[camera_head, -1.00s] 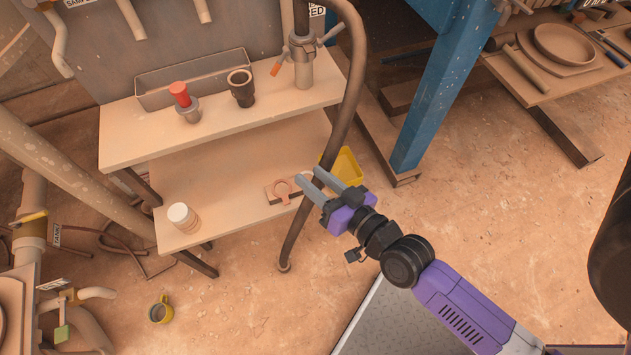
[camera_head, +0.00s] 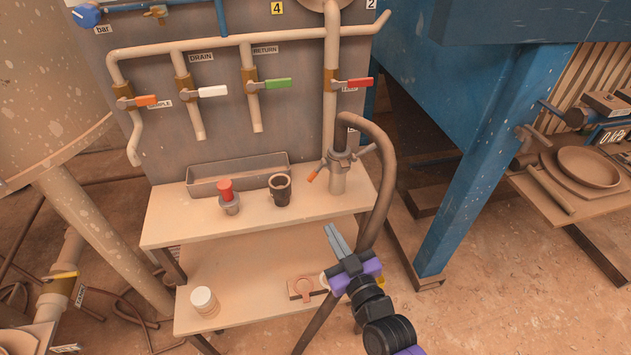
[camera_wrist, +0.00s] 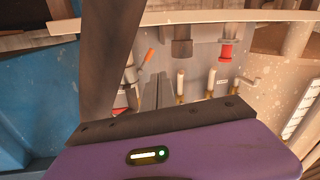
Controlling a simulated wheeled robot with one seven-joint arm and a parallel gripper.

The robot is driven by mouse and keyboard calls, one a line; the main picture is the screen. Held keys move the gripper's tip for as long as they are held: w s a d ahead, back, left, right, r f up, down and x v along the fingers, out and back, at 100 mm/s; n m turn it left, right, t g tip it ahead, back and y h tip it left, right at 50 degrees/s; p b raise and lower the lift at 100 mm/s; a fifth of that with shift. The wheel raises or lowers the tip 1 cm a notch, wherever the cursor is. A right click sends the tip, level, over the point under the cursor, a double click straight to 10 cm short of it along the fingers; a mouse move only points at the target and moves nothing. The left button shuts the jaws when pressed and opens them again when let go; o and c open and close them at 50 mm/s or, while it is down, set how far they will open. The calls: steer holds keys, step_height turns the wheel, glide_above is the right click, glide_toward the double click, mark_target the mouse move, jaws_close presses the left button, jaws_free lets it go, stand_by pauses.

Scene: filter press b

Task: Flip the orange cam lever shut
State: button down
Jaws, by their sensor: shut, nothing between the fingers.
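The orange cam lever (camera_head: 317,174) sticks out to the lower left from a metal coupling (camera_head: 338,178) at the bottom of the right-hand vertical pipe. It angles away from the coupling body. A grey lever (camera_head: 366,150) sticks out on the other side. In the wrist view, which looks upside down, the orange lever (camera_wrist: 147,60) shows beyond the fingers. My gripper (camera_head: 332,232) is shut and empty, below and apart from the coupling, with its fingers pointing up towards the shelf. The fingers also show in the wrist view (camera_wrist: 158,88).
A thick brown hose (camera_head: 384,190) arcs down close to the right of my gripper. The upper shelf (camera_head: 180,228) holds a red-topped fitting (camera_head: 228,197), a dark cup (camera_head: 280,189) and a grey trough (camera_head: 215,180). A blue post (camera_head: 450,210) stands farther right.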

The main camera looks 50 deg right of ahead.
steer(key=w+n, duration=0.3)
steer(key=n, duration=0.4)
steer(key=n+t+p, duration=0.1)
steer(key=n+p, duration=0.1)
glide_toward(316, 172)
steer(key=shift+h, duration=0.3)
steer(key=w, duration=0.1)
steer(key=w+a, duration=0.1)
steer(key=w, duration=0.1)
steer(key=w+a, duration=0.1)
steer(key=w, duration=0.1)
steer(key=shift+w+a+r, duration=0.2)
steer(key=shift+r, duration=0.15)
steer(key=shift+w+d+f, duration=0.25)
steer(key=shift+d, duration=0.25)
steer(key=shift+w+d+f, duration=0.2)
steer(key=shift+d+f, duration=0.05)
steer(key=shift+d, duration=0.3)
steer(key=shift+w+d+f, duration=0.25)
steer(key=shift+w+d, duration=0.05)
steer(key=shift+d, duration=0.3)
